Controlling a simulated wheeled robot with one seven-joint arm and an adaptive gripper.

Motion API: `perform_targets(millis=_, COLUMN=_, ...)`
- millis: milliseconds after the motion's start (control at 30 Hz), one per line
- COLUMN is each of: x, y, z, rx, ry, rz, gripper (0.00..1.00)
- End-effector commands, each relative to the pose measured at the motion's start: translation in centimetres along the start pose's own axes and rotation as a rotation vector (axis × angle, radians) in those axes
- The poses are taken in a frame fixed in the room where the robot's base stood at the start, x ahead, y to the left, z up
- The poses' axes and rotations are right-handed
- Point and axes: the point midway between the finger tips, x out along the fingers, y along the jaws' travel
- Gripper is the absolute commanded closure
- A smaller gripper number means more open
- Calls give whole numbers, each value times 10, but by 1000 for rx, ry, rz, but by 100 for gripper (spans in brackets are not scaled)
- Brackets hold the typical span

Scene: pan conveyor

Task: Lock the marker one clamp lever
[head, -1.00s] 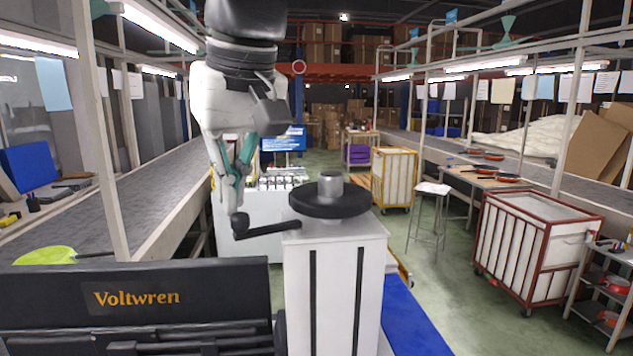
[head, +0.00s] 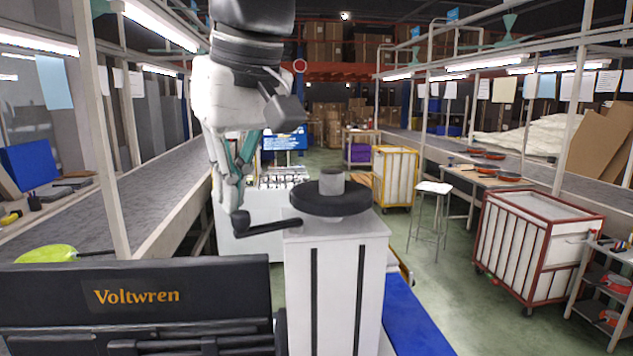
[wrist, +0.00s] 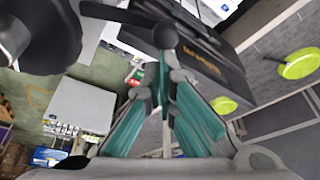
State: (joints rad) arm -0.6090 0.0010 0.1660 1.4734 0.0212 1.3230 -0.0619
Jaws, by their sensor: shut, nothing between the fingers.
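The black clamp lever (head: 268,228) sticks out to the left from under the round black clamp disc (head: 329,200) on top of a white pedestal (head: 335,275). The lever ends in a round knob (head: 241,222). My gripper (head: 234,198) points down right by the knob, its fingers shut and empty. In the wrist view the lever (wrist: 118,14) runs across the top to its knob (wrist: 165,35), just beyond my gripper's tips (wrist: 162,72). I cannot tell whether the tips touch the knob. No marker label is readable.
A dark "Voltwren" panel (head: 190,298) stands at the front left. A conveyor (head: 100,205) runs along the left side, with a lime green pan (head: 46,254) near it. Frame posts stand at the left.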

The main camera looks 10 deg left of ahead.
Motion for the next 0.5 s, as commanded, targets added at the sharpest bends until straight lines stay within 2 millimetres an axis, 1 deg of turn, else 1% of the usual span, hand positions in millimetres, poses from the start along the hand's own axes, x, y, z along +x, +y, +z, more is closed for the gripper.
perform_targets(millis=267, x=-2, y=-2, z=4, rx=-66, ry=0, rz=-24, gripper=100)
perform_targets(millis=500, x=-4, y=-6, z=14, rx=-211, ry=0, rz=-76, gripper=100)
